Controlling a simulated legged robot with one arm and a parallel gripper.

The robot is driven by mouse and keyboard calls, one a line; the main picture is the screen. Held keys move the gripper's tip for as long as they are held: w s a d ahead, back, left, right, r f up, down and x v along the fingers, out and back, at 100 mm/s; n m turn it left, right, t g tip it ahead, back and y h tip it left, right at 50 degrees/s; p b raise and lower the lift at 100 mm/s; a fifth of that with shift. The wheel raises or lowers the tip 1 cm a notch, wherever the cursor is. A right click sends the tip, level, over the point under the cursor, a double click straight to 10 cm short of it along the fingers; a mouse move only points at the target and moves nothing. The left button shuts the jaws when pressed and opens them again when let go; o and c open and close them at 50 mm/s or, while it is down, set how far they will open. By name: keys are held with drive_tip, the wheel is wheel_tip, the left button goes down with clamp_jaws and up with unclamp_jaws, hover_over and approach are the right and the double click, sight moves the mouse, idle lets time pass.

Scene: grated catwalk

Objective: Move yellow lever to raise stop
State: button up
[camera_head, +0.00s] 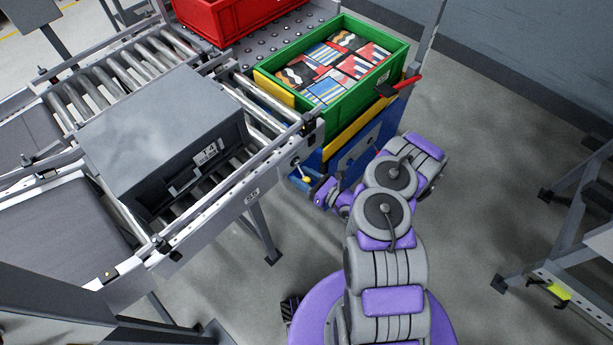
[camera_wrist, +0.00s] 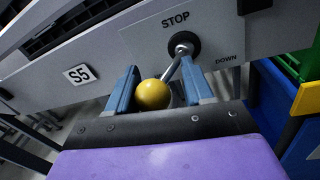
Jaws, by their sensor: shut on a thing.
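The yellow lever shows in the wrist view as a round yellow knob (camera_wrist: 153,95) on a metal rod, which runs down and left from a dark round pivot on a grey panel. The panel reads "STOP" above the pivot and "DOWN" to its right. My gripper (camera_wrist: 159,72) has its two blue fingers on either side of the knob and is shut on the lever. In the head view the knob (camera_head: 306,180) is small at the conveyor's end, with my gripper (camera_head: 318,188) beside it. I cannot make out the stop itself.
A grey bin (camera_head: 150,130) marked "T4" sits on the roller conveyor (camera_head: 250,180). A green crate (camera_head: 392,62) of patterned boxes stands on a blue and yellow stand behind my gripper. A red crate (camera_head: 215,22) is at the back.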

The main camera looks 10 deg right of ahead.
drive_tip(key=shift+s+a+r, duration=0.1)
drive_tip(key=shift+a, duration=0.3)
drive_tip(key=o, duration=0.6)
drive_tip(key=shift+o, duration=0.6)
drive_tip(key=shift+a, duration=0.2)
drive_tip(key=shift+d, duration=0.4)
drive_tip(key=shift+s+d, duration=0.2)
drive_tip(key=shift+d, duration=0.1)
drive_tip(key=p+v, duration=0.4)
drive_tip(key=v, duration=1.2)
drive_tip(key=shift+s+d+p, duration=0.2)
drive_tip(key=shift+p, duration=0.15)
